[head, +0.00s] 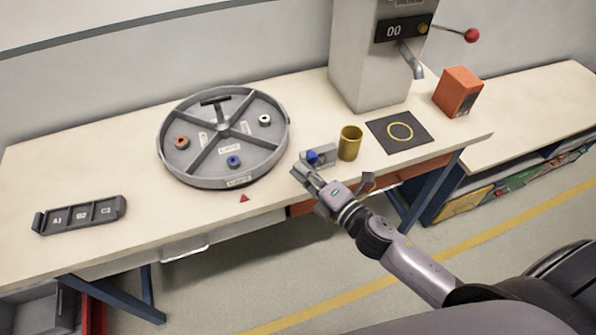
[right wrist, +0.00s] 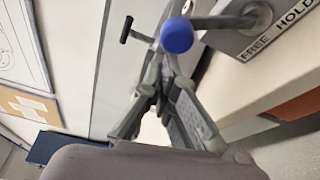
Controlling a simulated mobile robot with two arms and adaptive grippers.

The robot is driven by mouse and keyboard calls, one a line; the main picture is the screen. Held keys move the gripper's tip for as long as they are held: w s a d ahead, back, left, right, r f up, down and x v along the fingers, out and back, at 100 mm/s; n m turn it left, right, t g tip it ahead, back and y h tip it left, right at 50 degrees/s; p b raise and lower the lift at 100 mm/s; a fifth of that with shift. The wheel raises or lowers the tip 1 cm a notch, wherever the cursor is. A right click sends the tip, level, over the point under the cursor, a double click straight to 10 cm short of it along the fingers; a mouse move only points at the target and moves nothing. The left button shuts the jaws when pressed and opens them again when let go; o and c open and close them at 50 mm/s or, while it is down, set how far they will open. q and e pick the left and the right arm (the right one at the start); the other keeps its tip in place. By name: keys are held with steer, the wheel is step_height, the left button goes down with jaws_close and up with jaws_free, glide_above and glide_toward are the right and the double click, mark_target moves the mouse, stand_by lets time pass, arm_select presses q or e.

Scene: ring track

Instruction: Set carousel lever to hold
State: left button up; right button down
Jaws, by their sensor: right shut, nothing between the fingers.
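The carousel lever has a blue knob (head: 313,157) on a small grey box (head: 326,152) at the table's front edge, right of the carousel (head: 270,165). In the right wrist view the blue knob (right wrist: 177,35) sits on a metal rod leaning toward the FREE end of the FREE HOLD label (right wrist: 278,32). My right gripper (head: 298,172) is shut and empty, just in front of the lever box and to its left. In the right wrist view its fingertips (right wrist: 160,62) are close below the knob; whether they touch cannot be told. My left gripper is out of view.
A yellow cup (head: 350,143) stands right of the lever box, with a black mat (head: 380,128) beyond it. The carousel holds several coloured rings. A dispenser (head: 365,70), an orange box (head: 459,91) and a labelled rack (head: 80,215) also stand on the table (head: 120,175).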

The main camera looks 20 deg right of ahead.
steer(key=shift+d, duration=0.1)
stand_by(0.3)
steer(key=shift+d+r+m, duration=0.1)
steer(key=shift+r+m, duration=0.15)
steer(key=shift+m, duration=0.05)
steer(key=shift+d+r+b, duration=0.1)
steer(key=shift+b, duration=0.25)
steer(key=d+r+m+t+h+b, duration=0.1)
steer(key=d+r+m+t+b, duration=0.1)
steer(key=d+m, duration=0.7)
steer(key=shift+w+r+m+t+b, duration=0.2)
steer(key=shift+m+t+b, duration=0.8)
steer(key=shift+m, duration=0.9)
